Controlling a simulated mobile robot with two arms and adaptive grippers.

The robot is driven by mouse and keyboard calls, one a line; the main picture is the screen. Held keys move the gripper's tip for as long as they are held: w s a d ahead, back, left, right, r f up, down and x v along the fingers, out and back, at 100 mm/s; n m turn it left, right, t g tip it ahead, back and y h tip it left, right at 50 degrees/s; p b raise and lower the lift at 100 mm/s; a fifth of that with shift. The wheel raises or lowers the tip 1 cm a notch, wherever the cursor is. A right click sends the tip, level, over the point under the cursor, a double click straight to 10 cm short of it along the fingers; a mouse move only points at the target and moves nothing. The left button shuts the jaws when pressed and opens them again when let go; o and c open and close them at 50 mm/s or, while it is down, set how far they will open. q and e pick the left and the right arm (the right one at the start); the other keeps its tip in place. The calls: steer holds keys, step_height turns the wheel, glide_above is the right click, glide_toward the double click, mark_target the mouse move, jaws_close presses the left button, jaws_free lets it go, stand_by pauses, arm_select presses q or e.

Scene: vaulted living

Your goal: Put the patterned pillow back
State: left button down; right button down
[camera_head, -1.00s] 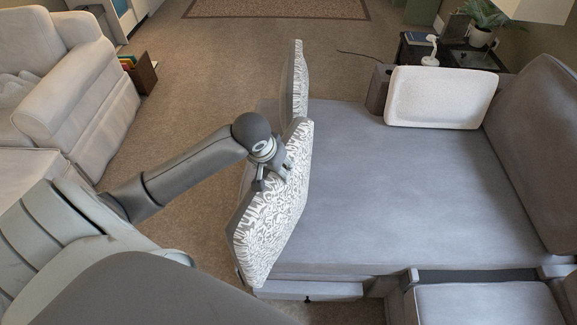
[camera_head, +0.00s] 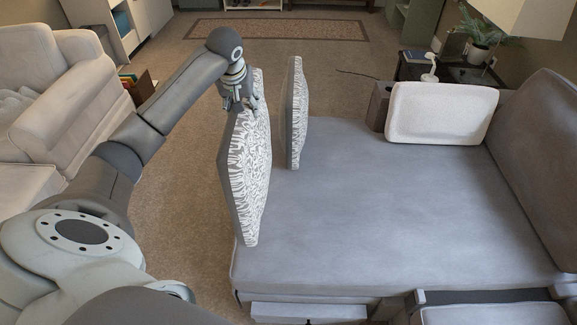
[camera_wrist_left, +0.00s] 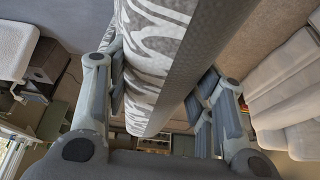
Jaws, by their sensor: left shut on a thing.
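A grey-and-white patterned pillow (camera_head: 253,180) hangs upright from my left gripper (camera_head: 242,101), by the left edge of the grey sofa seat (camera_head: 390,215). The gripper is shut on its top edge. In the left wrist view the pillow (camera_wrist_left: 158,62) runs between the fingers, its patterned face to the left and plain grey side to the right. A second patterned pillow (camera_head: 297,115) stands upright at the seat's far left corner, just behind the held one. Whether the held pillow's bottom touches the seat is unclear. My right gripper is not in view.
A white pillow (camera_head: 440,113) leans at the seat's far side, beside a dark side table (camera_head: 410,72) with a plant (camera_head: 482,32). A grey back cushion (camera_head: 540,150) lines the right. A beige armchair (camera_head: 50,100) stands at the left. The middle of the seat is clear.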

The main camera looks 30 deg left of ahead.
arm_select(q)
steer(key=w+d+f+p, duration=0.3)
steer(key=w+d+f, duration=0.1)
steer(key=d+f, duration=0.8)
steer(key=shift+w, duration=0.15)
steer(key=c, duration=0.6)
jaws_free()
steer(key=shift+f, duration=0.2)
steer(key=shift+r, duration=0.1)
steer(key=v, duration=1.2)
